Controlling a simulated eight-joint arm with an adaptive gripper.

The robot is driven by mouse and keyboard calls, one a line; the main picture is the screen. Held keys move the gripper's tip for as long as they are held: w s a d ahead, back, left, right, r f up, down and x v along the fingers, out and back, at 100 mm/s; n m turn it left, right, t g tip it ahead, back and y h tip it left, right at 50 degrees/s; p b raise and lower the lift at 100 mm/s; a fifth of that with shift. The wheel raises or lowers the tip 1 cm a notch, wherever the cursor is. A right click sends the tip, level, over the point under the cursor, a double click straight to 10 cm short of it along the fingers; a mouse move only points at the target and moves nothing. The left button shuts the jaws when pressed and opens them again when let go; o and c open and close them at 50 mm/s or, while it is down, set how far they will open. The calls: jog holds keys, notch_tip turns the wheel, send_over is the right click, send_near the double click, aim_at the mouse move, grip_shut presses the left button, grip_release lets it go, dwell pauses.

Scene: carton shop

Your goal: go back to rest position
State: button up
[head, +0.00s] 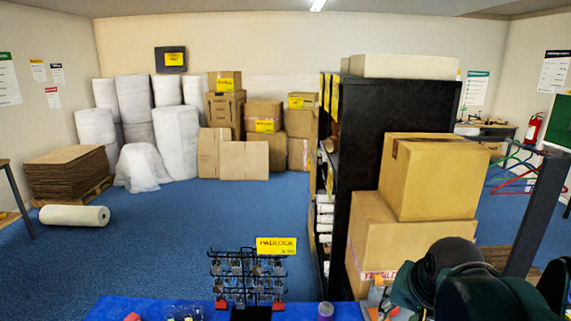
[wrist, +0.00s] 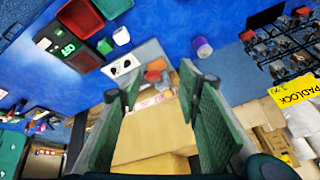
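My gripper (wrist: 158,85) shows in the wrist view with its two green-padded fingers spread apart. Nothing is held between them. Cardboard boxes (wrist: 150,135) show in the gap, beyond the fingers. In the head view, dark green and black parts of my arm fill the lower right corner, in front of the stacked boxes (head: 436,180). The fingertips cannot be made out there.
A blue-topped table (head: 110,309) runs along the front, with a padlock rack (head: 247,275) and a purple cup-like item (head: 325,311). The wrist view shows a red tray (wrist: 80,20) on it. A black shelf (head: 390,120) stands behind. Blue floor (head: 160,235) lies open at left.

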jog(key=s+a+n+t, duration=0.1)
jog(key=s+a+n, duration=0.4)
jog(key=s, duration=0.1)
jog(key=shift+s+f+n+t+y, duration=0.3)
jog(key=shift+n+t, duration=0.1)
